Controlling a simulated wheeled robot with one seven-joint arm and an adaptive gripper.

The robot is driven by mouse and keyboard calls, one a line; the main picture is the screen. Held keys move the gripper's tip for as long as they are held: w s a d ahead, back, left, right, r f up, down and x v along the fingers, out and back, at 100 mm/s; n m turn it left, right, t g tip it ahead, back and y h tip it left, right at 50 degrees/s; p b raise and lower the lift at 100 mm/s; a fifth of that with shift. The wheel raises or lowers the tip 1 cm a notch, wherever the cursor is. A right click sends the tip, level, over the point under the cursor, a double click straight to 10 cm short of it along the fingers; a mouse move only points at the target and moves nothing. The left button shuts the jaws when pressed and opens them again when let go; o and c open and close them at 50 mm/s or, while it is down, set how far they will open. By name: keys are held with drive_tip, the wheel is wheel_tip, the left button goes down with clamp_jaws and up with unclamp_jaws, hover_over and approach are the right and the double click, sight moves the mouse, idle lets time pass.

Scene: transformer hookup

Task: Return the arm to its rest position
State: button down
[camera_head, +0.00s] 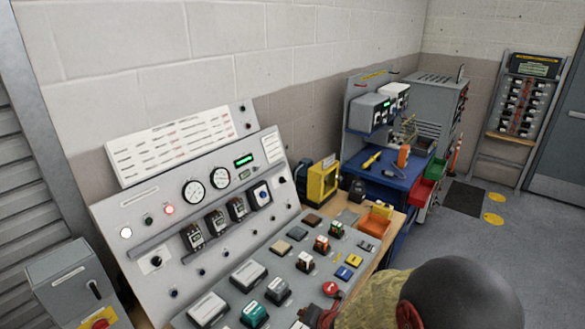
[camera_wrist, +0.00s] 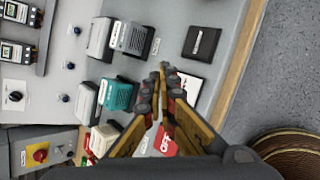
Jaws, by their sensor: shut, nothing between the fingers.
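My gripper (camera_wrist: 161,82) shows in the wrist view with its two yellow and dark fingers brought together at the tips. Nothing is between them. It is above the sloped grey panel (camera_wrist: 218,20) that carries several component blocks. A teal block (camera_wrist: 118,94) and a grey block (camera_wrist: 130,38) are to the left of the fingers, and a red block (camera_wrist: 166,142) is partly hidden behind them. In the head view, part of my arm fills the lower right and hides the near right end of the bench. My fingertips are not clearly visible there.
The control console (camera_head: 205,215) with gauges stands against the wall. A yellow-framed device (camera_head: 322,182) and an orange bin (camera_head: 375,221) sit at its right end. A blue workbench (camera_head: 395,172) stands further back. Open grey floor (camera_head: 540,240) lies to the right.

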drive_tip(key=s+d+f+m+g+h, duration=0.2)
drive_tip(key=s+d+f+m, duration=0.3)
drive_tip(key=m, duration=0.3)
drive_tip(key=s+d+r+m+g+h, duration=0.2)
drive_tip(key=s+d+r+m, duration=0.4)
drive_tip(key=m, duration=0.3)
drive_tip(key=s+d+r+m+b, duration=0.1)
drive_tip(key=s+r+m, duration=0.3)
drive_tip(key=r, duration=0.4)
drive_tip(key=s+d+r+m+t+b, duration=0.1)
drive_tip(key=s+r+m, duration=0.4)
drive_tip(key=s+r, duration=0.2)
drive_tip(key=s+d+r+m+b, duration=0.1)
drive_tip(key=s+r+m, duration=0.4)
drive_tip(key=r, duration=0.5)
drive_tip(key=shift+s+d+t, duration=0.3)
drive_tip(key=shift+d+t, duration=0.1)
drive_tip(key=shift+d, duration=0.2)
drive_tip(key=shift+w, duration=0.15)
